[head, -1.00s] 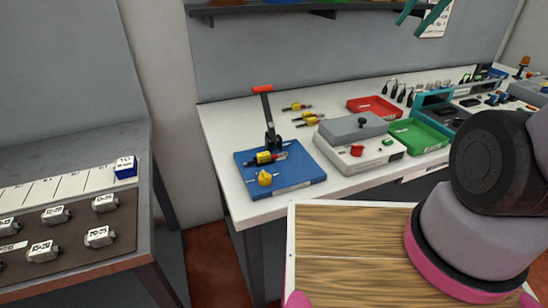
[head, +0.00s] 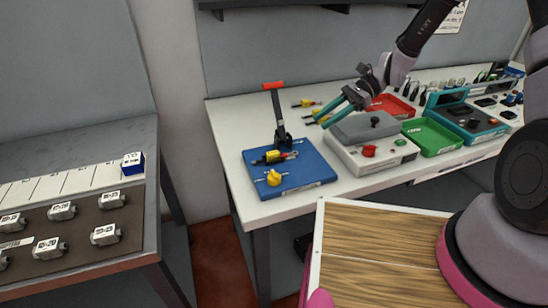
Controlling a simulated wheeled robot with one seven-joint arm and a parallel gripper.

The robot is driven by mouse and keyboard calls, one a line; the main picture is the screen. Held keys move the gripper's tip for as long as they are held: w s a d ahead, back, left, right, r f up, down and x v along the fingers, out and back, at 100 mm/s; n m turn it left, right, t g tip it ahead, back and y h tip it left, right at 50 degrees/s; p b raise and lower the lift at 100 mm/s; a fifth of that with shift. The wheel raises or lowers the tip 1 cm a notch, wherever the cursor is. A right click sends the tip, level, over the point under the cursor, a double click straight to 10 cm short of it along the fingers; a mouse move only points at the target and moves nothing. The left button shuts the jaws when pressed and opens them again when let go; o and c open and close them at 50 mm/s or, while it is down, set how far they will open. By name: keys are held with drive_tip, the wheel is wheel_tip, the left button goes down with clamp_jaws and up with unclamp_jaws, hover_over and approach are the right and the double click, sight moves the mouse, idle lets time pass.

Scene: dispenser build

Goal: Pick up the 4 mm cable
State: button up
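Several small yellow cable pieces with red and dark ends lie on the white bench behind the blue fixture. One cable (head: 307,103) lies farther back, clear of my gripper. Others (head: 318,116) lie nearer, by my fingertips and partly hidden by them. No size marking is legible, so I cannot tell which is the 4 mm cable. My gripper (head: 324,116) has teal fingers, spread apart, pointing down and left over the nearer cables. I cannot tell whether it touches them.
The blue fixture (head: 316,175) carries an upright lever with a red handle (head: 274,85) and a yellow knob. A grey and white box (head: 372,157) stands right of it, close below my gripper. Red (head: 393,105) and green (head: 432,136) trays lie farther right.

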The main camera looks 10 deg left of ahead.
sight(277, 152)
drive_tip(key=shift+m+g+y, duration=0.5)
drive_tip(key=shift+m+y, duration=0.2)
drive_tip(key=a+f, duration=0.1)
drive_tip(key=f, duration=0.1)
drive_tip(key=a+f, duration=0.1)
drive_tip(key=shift+s+a+f, duration=0.3)
drive_tip(key=shift+a+f, duration=0.05)
drive_tip(key=shift+f, duration=0.05)
drive_tip(key=x, duration=0.6)
drive_tip(key=shift+f, duration=0.1)
drive_tip(key=shift+x, duration=3)
drive_tip(key=shift+w, duration=0.1)
clamp_jaws()
